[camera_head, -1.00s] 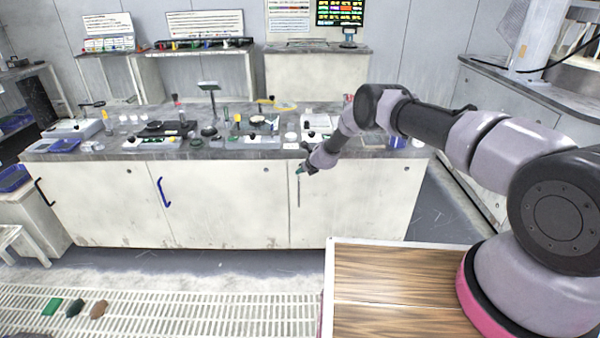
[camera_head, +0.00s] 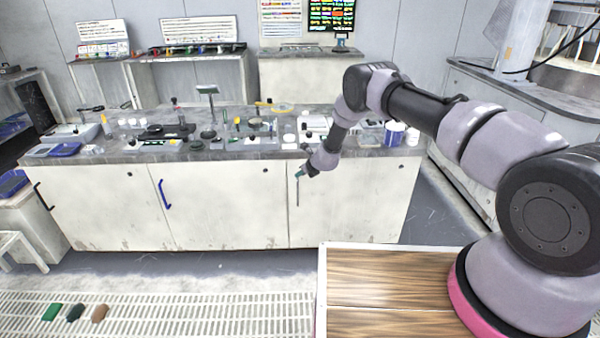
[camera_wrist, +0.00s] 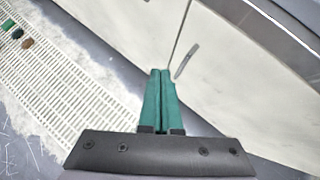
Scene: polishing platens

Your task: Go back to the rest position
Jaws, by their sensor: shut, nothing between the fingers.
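My gripper (camera_head: 299,174) is in front of the white lab bench (camera_head: 225,205), just below the edge of its worktop, at the end of my bent arm. In the wrist view my gripper (camera_wrist: 161,73) shows two green fingers pressed together with nothing between them. Past the fingertips is the white cabinet front with a thin grey handle (camera_wrist: 186,62), apart from the fingers.
A wooden top (camera_head: 385,285) lies in front of my base. Three coloured pieces (camera_head: 75,312) lie on the floor grating (camera_head: 200,315).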

